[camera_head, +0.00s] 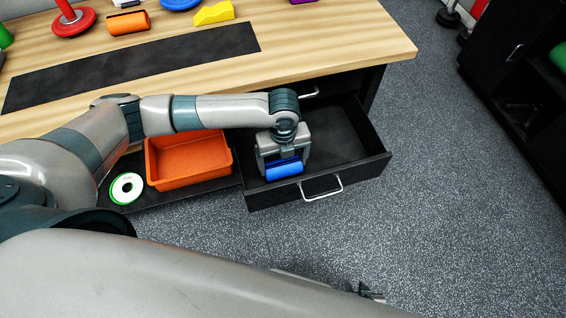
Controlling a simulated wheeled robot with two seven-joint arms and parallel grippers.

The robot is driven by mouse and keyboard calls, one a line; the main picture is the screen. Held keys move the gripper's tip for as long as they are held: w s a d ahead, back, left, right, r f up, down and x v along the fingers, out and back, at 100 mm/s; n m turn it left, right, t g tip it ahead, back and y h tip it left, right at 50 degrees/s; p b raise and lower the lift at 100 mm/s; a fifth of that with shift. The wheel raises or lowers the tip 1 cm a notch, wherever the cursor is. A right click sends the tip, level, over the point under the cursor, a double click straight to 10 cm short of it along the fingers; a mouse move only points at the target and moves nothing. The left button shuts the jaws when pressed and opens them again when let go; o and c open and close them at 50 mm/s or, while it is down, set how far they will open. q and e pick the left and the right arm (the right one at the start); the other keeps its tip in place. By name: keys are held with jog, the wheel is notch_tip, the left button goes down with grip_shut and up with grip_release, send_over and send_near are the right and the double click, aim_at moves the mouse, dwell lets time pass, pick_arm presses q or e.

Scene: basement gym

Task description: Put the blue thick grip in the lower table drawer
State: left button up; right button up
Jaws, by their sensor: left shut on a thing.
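The lower table drawer (345,135) is black and stands pulled out below the wooden table, with a silver handle (322,190) on its front. My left gripper (282,160) reaches over the table edge and is shut on the blue thick grip (285,171). The grip lies level across the fingers, over the left front part of the drawer, close to the front wall. I cannot tell whether it touches the drawer floor. My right gripper (371,292) shows only in small part at the bottom, behind my arm; its jaws are not clear.
An orange bin (190,183) and a white-green disc (126,188) sit on a dark shelf left of the drawer. The wooden table (350,38) holds an orange roll (128,22), a yellow block (213,12) and a red weight stand (73,20). Speckled floor is clear to the right.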

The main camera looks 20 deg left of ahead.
aim_at(283, 164)
pick_arm(q)
jog(key=shift+f, duration=0.55)
jog(key=shift+f, duration=0.1)
jog(key=o, duration=1.1)
notch_tip(283, 164, up, 12)
jog(key=shift+r+b, duration=0.15)
jog(key=shift+b, duration=0.15)
